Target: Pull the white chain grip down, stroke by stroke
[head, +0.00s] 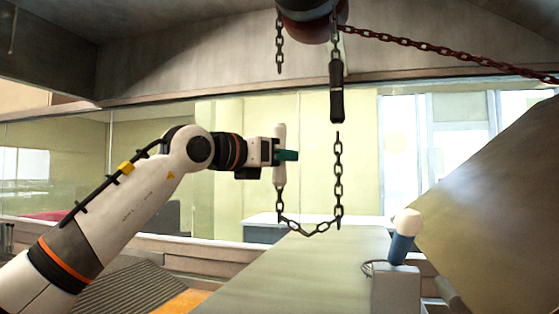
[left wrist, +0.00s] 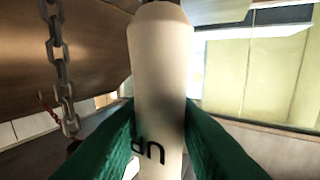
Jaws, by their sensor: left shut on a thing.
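The white chain grip (head: 280,172) hangs upright on the dark chain in the middle of the head view. My left gripper (head: 287,155) is shut around it, with a green finger across its front. In the left wrist view the white grip (left wrist: 160,70) stands between the two green fingers of my left gripper (left wrist: 160,140), with dark lettering on it. The chain (head: 338,180) loops from below the grip and up on the right, toward a black grip (head: 337,92). My right gripper is not in view.
A dark red hoist body (head: 308,18) hangs overhead, with a reddish chain (head: 440,50) running right. A post (head: 396,290) with a blue-and-white knob (head: 403,238) stands lower right. A large sloped panel (head: 500,200) fills the right side. Glass walls stand behind.

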